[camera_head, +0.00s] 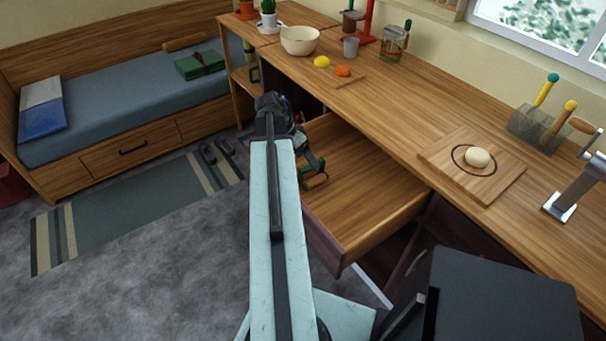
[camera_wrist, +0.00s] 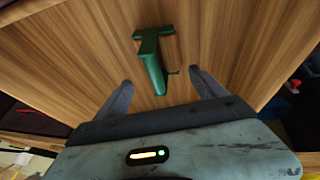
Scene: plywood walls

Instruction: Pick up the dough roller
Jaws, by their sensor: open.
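A green T-shaped tool, which looks like the dough roller (camera_wrist: 152,58), lies on the bare wooden floor of the open drawer (camera_head: 375,190). In the wrist view its crosspiece is at the far end and its handle points back toward me, between the finger lines. In the head view the dough roller (camera_head: 314,180) shows small and green near the drawer's left side, partly hidden by my gripper. My gripper (camera_wrist: 160,80) is open and empty above the drawer, its two dark fingers spread on either side of the handle. I cannot tell the height gap.
The counter above the drawer holds a wooden board (camera_head: 440,160) with dough, a utensil holder (camera_head: 533,128) and a bowl (camera_head: 300,40). The drawer front (camera_head: 320,245) and side walls bound the space around the tool. A bed (camera_head: 120,95) stands left.

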